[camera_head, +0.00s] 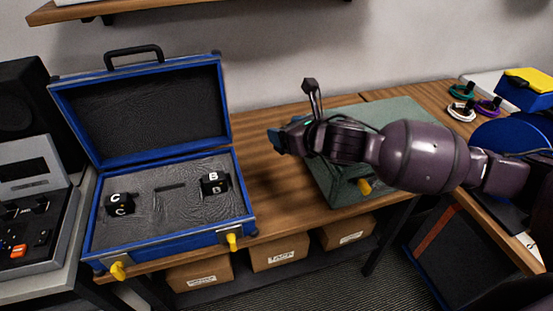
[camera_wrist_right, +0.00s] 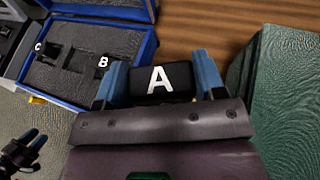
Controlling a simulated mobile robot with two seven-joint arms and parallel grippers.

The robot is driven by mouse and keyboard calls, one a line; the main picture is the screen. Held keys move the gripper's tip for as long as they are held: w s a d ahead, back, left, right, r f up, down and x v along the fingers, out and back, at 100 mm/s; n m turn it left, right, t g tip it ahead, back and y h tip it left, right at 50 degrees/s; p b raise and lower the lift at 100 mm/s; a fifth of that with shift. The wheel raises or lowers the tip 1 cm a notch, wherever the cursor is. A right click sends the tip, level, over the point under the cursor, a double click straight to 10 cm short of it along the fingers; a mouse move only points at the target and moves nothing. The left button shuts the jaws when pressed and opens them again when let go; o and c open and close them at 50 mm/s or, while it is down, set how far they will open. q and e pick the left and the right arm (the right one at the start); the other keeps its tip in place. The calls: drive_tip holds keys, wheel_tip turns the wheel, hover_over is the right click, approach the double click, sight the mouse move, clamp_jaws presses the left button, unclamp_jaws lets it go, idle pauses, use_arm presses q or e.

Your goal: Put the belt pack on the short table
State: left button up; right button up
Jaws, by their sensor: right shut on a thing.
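A black belt pack marked A (camera_wrist_right: 158,80) sits between the blue fingers of my right gripper (camera_wrist_right: 160,68) in the right wrist view. The gripper is shut on it. In the head view my right gripper (camera_head: 277,142) is above the wooden table, between the open blue case and the green case; the pack it holds cannot be made out there. Packs marked B (camera_head: 214,183) and C (camera_head: 119,204) sit in the foam of the open blue case (camera_head: 247,190). A dark gripper, apparently my left (camera_wrist_right: 28,145), shows small at the wrist view's lower left.
The wooden table (camera_head: 272,192) has bare room between the blue case and the green case (camera_head: 385,112). Cable coils (camera_head: 461,110) and a blue box with a yellow top (camera_head: 535,85) are at the right. Cardboard boxes (camera_head: 278,255) stand on a shelf below.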

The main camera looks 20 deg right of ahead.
drive_tip(key=f+b, duration=0.1)
drive_tip(key=f, duration=0.7)
drive_tip(key=f+b, duration=0.2)
drive_tip(key=f, duration=0.6)
drive_tip(key=shift+a, duration=0.2)
wheel_tip(320, 180, down, 4)
drive_tip(key=shift+b, duration=0.45)
use_arm(q)
wheel_tip(320, 180, down, 4)
drive_tip(key=shift+r, duration=0.1)
use_arm(e)
drive_tip(key=shift+r, duration=0.1)
drive_tip(key=o, duration=0.5)
drive_tip(key=shift+f, duration=0.2)
use_arm(q)
drive_tip(key=shift+s, duration=0.15)
use_arm(e)
drive_tip(key=o, duration=0.5)
